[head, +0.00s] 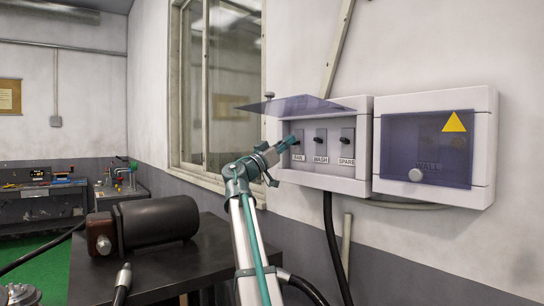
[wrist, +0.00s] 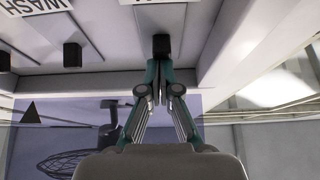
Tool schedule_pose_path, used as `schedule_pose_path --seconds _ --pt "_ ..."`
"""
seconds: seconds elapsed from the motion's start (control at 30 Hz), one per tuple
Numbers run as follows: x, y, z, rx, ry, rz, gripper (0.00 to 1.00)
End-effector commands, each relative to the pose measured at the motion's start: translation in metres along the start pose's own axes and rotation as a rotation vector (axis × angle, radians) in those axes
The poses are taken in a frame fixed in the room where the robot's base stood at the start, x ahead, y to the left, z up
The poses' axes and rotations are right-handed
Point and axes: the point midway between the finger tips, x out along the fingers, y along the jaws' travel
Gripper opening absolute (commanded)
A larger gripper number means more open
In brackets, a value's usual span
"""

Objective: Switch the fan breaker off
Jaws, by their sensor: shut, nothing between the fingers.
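The breaker box (head: 365,183) is on the wall with its tinted lid (head: 305,106) raised. Inside are three breakers labelled FAN, WASH and SPARE. The fan breaker (head: 300,148) is the leftmost and is partly covered by my gripper (head: 292,139). My gripper is shut and empty, with its tips at the fan breaker's black toggle. In the wrist view, which is upside down, the shut fingertips (wrist: 157,66) lie right at the black toggle (wrist: 161,44); I cannot tell whether they touch. The toggle's position is not clear.
The wash breaker (head: 320,143) and spare breaker (head: 347,143) sit close to the right. The raised lid hangs above my gripper. A second box (head: 482,178) with a closed tinted cover is further right. A dark table (head: 205,265) with a motor (head: 160,220) stands below left.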

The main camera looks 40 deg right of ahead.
Motion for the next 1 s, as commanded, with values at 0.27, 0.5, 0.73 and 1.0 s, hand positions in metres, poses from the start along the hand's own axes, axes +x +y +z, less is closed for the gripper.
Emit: schedule_pose_path --seconds 0.27,0.5,0.73,1.0 --pt "0.003 0.003 0.003 -0.002 -0.002 0.005 0.00" --pt "-0.009 0.003 0.007 -0.002 -0.002 0.005 0.00" --pt "-0.045 0.004 0.015 -0.003 -0.002 0.006 0.00" --pt "-0.083 0.004 0.019 -0.005 -0.001 0.009 0.00"
